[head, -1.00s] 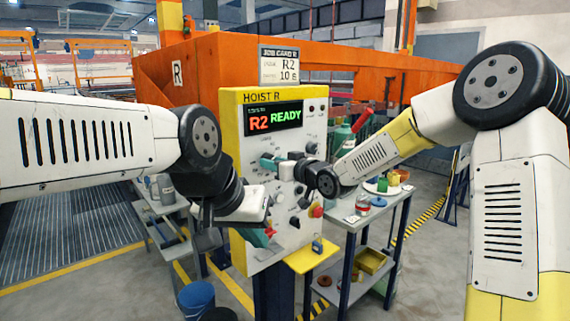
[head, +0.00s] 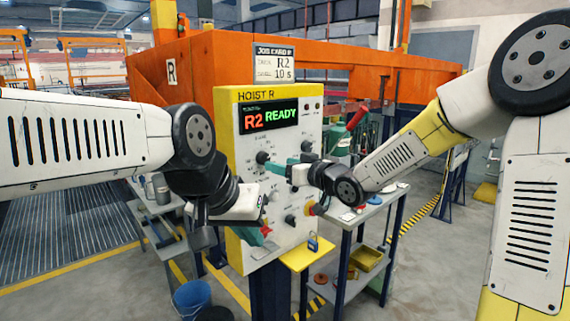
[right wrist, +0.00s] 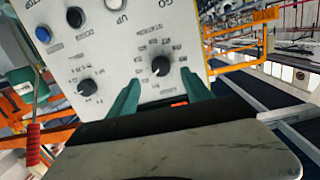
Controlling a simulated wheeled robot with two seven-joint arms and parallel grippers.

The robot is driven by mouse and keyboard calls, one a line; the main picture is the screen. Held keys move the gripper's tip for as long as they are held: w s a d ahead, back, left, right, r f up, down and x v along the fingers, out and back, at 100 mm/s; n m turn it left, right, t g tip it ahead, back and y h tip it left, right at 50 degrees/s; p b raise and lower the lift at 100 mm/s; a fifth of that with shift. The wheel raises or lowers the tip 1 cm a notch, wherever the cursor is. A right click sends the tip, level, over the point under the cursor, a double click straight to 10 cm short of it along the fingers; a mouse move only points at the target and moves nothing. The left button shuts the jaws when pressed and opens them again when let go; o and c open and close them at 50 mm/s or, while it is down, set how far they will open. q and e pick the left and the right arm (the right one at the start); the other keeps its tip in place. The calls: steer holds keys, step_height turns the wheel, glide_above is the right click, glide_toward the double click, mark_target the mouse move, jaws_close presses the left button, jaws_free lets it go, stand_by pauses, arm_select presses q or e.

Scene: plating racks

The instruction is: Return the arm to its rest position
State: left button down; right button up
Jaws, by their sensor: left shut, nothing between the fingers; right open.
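My right gripper (head: 276,165) is open, with teal fingers in front of the upper dials of the hoist panel (head: 233,185). In the right wrist view, its fingers (right wrist: 160,93) stand apart, with a black dial (right wrist: 160,66) showing between them. I see nothing held, and whether they touch the panel is unclear. My left gripper (head: 259,236) is shut and empty, low in front of the panel beside a small red part. The display (head: 270,117) reads "R2 READY". The right arm's wrist partly covers the panel's right edge.
A job card (head: 274,65) reading "R2" and "10 s" stands above the panel. A yellow shelf (head: 304,256) with a padlock juts out below it. A cart (head: 340,268) stands at right, a blue bucket (head: 193,299) at lower left. Orange beams run behind.

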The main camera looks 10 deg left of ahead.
steer(key=shift+s+d, duration=0.35)
steer(key=shift+d, duration=0.05)
steer(key=s+d+m+h, duration=0.3)
steer(key=s+d+h, duration=0.2)
steer(key=d, duration=0.6)
steer(key=s+d+m+h, duration=0.2)
steer(key=s+d+h, duration=0.35)
steer(key=d, duration=0.55)
steer(key=s+d+f+m+g, duration=0.1)
steer(key=s+d+g, duration=0.1)
steer(key=s, duration=0.6)
steer(key=s+d+f+m+g, duration=0.2)
steer(key=s+d, duration=0.1)
steer(key=s, duration=0.6)
steer(key=shift+s+f+g, duration=0.15)
steer(key=shift+g, duration=0.25)
